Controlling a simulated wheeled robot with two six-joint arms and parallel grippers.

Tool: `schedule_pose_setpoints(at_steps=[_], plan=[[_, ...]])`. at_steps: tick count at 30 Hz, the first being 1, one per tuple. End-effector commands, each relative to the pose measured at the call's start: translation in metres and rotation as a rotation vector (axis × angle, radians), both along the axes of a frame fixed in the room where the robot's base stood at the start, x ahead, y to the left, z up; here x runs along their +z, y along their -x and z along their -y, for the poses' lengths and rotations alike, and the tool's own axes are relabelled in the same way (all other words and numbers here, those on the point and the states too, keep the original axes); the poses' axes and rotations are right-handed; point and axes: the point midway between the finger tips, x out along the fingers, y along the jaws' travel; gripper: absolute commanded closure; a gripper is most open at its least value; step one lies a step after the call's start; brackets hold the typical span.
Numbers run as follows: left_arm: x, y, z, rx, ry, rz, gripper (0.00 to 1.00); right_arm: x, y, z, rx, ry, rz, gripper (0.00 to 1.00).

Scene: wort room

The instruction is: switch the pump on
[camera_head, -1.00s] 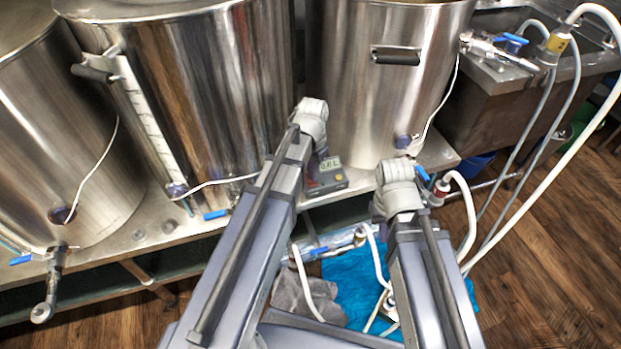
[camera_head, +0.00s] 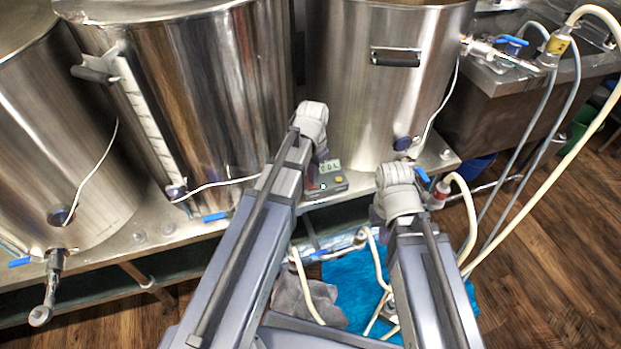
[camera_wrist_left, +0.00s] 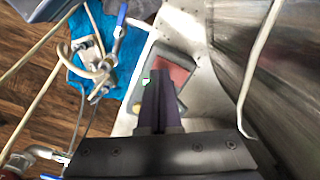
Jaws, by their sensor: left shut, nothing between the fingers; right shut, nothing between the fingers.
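A grey control box (camera_head: 334,186) sits on the steel bench ledge between the two right-hand kettles, partly behind my left arm. It has a small display, a yellow button and a red part. In the left wrist view the box (camera_wrist_left: 188,80) shows its red face and a small pale green-white light near the fingertips. My left gripper (camera_wrist_left: 160,76) is shut and empty, its tips over the box; I cannot tell if they touch it. The pump itself I cannot make out for sure.
Large steel kettles (camera_head: 215,95) stand close behind the ledge. Below lie a blue towel (camera_head: 347,285), a grey cloth (camera_head: 305,300), hoses and a blue-handled valve (camera_wrist_left: 121,18). A long hose (camera_head: 590,110) loops from the sink at right. Wooden floor is open at right.

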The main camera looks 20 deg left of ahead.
Motion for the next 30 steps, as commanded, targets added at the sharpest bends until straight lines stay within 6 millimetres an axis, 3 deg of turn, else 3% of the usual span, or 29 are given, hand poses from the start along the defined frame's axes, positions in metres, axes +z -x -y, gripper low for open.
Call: schedule_pose_setpoints(at_steps=[1, 13, 30], plan=[[0.011, 0.000, 0.000, 0.000, 0.000, 0.000, 1.00, 0.011, 0.000, 0.000, 0.000, 0.000, 0.000, 1.00], [0.047, 0.000, 0.000, 0.000, 0.000, 0.000, 1.00, 0.047, 0.000, 0.000, 0.000, 0.000, 0.000, 1.00], [0.048, 0.001, 0.000, 0.000, 0.000, 0.000, 1.00, 0.048, 0.000, 0.000, 0.000, 0.000, 0.000, 1.00]])
